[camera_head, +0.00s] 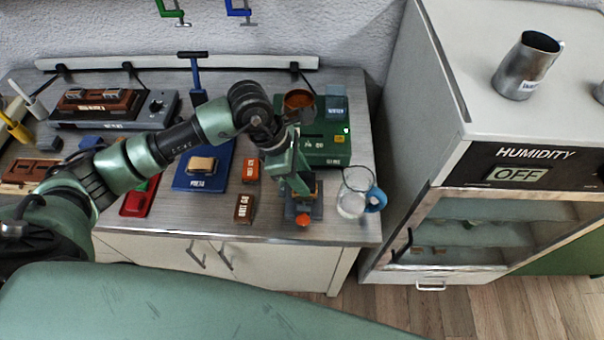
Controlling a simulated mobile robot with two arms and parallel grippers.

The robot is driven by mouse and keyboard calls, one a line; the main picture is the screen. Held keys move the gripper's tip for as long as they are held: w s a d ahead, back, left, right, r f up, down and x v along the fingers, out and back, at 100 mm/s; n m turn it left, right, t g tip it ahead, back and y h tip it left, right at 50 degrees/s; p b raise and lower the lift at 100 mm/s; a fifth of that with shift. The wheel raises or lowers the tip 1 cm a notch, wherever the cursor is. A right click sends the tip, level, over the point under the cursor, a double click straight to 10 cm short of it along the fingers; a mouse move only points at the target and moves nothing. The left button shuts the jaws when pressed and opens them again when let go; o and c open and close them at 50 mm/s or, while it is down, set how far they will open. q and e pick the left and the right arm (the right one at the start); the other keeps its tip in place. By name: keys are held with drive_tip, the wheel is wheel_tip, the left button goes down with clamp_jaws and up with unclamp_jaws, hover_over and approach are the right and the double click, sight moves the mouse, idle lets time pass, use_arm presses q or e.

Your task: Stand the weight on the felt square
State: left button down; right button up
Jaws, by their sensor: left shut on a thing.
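My left arm reaches in from the left across the bench. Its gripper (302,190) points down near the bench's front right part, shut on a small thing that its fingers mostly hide. A brass-coloured bit (319,188) shows beside the fingers; I cannot tell whether it is the weight. A dark grey piece with an orange knob (302,220) lies just in front of the gripper. I cannot pick out the felt square with certainty; a small green patch shows by a red tray (137,203) left of the press. My right gripper is not in view.
A blue press (217,178), an orange block (250,169) and a brown block (244,208) lie left of the gripper. A green device (340,157) stands behind it. A clear jug with a blue handle (353,203) is close on the right, near the bench edge.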

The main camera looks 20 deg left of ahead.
use_arm(q)
drive_tip(key=c, duration=1.1)
unclamp_jaws()
drive_tip(key=shift+f, duration=0.1)
drive_tip(key=o, duration=0.3)
drive_tip(key=shift+o, duration=0.2)
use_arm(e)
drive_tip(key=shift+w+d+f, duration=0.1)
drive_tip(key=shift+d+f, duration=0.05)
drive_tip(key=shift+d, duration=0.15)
use_arm(q)
drive_tip(key=shift+r, duration=0.3)
drive_tip(key=b+v, duration=0.3)
drive_tip(key=v, duration=0.8)
drive_tip(key=shift+a+r+b, duration=0.25)
drive_tip(key=shift+r+b, duration=0.1)
drive_tip(key=shift+b, duration=0.05)
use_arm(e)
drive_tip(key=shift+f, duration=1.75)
